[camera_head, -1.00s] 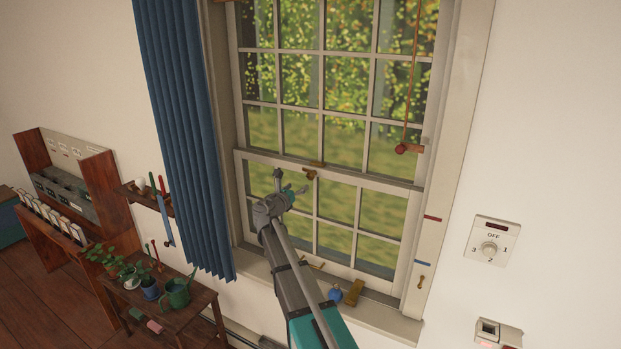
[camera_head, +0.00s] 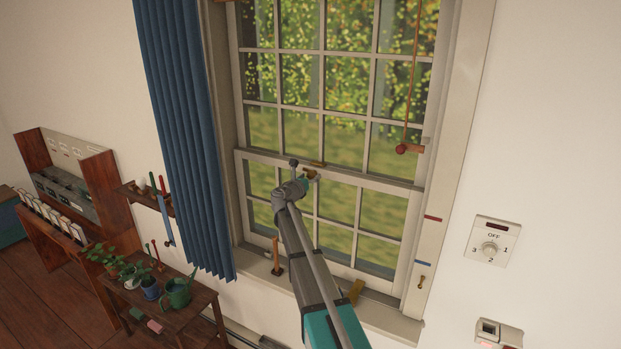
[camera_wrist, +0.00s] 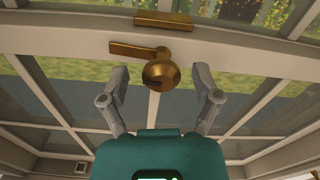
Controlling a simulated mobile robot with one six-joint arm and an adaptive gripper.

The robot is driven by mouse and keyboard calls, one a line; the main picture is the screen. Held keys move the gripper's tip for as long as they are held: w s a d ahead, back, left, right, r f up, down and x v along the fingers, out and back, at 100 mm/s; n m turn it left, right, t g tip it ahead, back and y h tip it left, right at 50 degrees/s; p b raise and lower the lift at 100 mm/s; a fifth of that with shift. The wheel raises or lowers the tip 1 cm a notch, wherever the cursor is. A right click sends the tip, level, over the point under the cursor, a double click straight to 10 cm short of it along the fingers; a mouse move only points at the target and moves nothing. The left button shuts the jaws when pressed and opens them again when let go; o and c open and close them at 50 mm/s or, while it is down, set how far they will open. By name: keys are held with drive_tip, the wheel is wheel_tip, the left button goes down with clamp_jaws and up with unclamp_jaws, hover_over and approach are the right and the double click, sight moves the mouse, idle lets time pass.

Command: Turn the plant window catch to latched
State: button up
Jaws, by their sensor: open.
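The brass window catch (camera_wrist: 160,68) is mounted on the middle rail of the sash window. In the wrist view its round body is centred and its lever points left. A brass keeper plate (camera_wrist: 163,20) sits just above it on the upper sash. My gripper (camera_wrist: 160,75) is open, with one finger on each side of the catch's round body and visible gaps to both. In the head view the catch (camera_head: 311,173) shows just beyond my gripper (camera_head: 304,182), which partly covers it.
A red-knobbed cord (camera_head: 401,149) hangs at the window's right. A blue curtain (camera_head: 180,140) hangs at left. An orange-handled item (camera_head: 277,258) and a brass block (camera_head: 355,291) are on the sill. A plant table (camera_head: 180,312) stands below left. A dial plate (camera_head: 491,241) is on the right wall.

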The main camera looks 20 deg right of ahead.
drive_tip(key=c, duration=1.1)
drive_tip(key=shift+d, duration=0.1)
clamp_jaws()
